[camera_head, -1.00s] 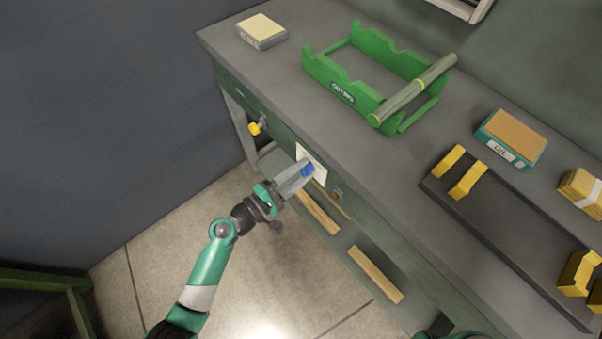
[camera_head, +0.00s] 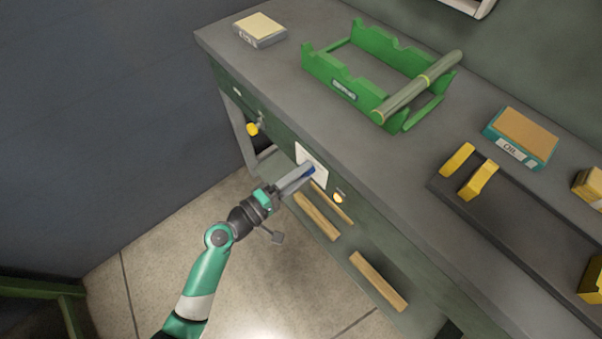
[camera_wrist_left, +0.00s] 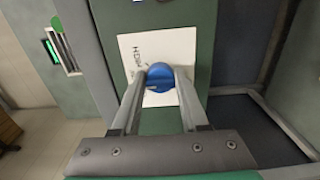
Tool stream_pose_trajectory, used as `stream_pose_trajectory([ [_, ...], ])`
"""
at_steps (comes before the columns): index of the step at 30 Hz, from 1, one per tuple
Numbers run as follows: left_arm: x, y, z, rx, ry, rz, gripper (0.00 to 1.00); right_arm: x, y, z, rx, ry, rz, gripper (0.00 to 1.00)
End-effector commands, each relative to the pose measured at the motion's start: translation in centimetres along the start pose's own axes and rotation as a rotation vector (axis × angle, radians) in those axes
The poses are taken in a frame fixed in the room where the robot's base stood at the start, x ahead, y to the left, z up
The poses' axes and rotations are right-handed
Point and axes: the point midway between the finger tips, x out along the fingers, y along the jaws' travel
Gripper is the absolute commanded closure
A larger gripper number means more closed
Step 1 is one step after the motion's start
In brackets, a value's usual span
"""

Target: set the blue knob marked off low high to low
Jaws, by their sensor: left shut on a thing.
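The blue knob (camera_head: 310,171) is on a white plate (camera_head: 318,159) on the bench's green front face. In the left wrist view the knob (camera_wrist_left: 160,75) is round, with a darker band across its front. My left gripper (camera_head: 306,174) is shut on it, one finger on each side; the fingertips (camera_wrist_left: 160,88) also show in the wrist view. The word HIGH reads sideways on the plate (camera_wrist_left: 180,46), left of the knob. The other marks are hidden or too small, so I cannot tell the setting. My right gripper is out of view.
A small pale-yellow lamp (camera_head: 338,197) is right of the plate. A yellow knob (camera_head: 253,129) is further left on the front. Wooden bars (camera_head: 378,281) are below. A green rack (camera_head: 345,85) with a grey-green cylinder (camera_head: 418,88) and boxes stand on the bench top (camera_head: 285,75).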

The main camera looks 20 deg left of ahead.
Motion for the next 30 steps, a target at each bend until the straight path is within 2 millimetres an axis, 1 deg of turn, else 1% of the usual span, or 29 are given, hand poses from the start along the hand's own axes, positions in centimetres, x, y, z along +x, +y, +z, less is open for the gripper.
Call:
stream_pose_trajectory([
  [6, 0.0, 0.0, 0.0, -0.001, 0.0, 0.0, 1.0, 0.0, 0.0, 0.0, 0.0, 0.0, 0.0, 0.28],
  [7, 0.0, 0.0, 0.0, -0.001, 0.0, 0.0, 0.51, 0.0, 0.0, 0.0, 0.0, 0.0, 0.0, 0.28],
  [11, 0.0, 0.0, 0.0, -0.002, 0.0, 0.0, 0.27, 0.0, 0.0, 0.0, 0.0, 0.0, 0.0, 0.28],
  [12, 0.0, 0.0, 0.0, -0.002, 0.0, 0.0, 0.26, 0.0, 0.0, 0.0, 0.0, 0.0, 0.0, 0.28],
  [19, 0.0, 0.0, 0.0, -0.002, 0.0, 0.0, 0.26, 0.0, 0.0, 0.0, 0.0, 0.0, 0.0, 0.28],
  [22, -0.5, 0.0, -0.1, -0.003, 0.001, -0.001, 0.26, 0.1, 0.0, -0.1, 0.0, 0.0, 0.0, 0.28],
  [26, -2.6, 0.1, -0.1, -0.004, 0.004, -0.002, 0.26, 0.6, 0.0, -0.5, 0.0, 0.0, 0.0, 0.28],
  [30, -6.0, 0.2, -0.1, -0.005, 0.006, -0.002, 0.26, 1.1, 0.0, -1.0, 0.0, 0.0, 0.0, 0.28],
])
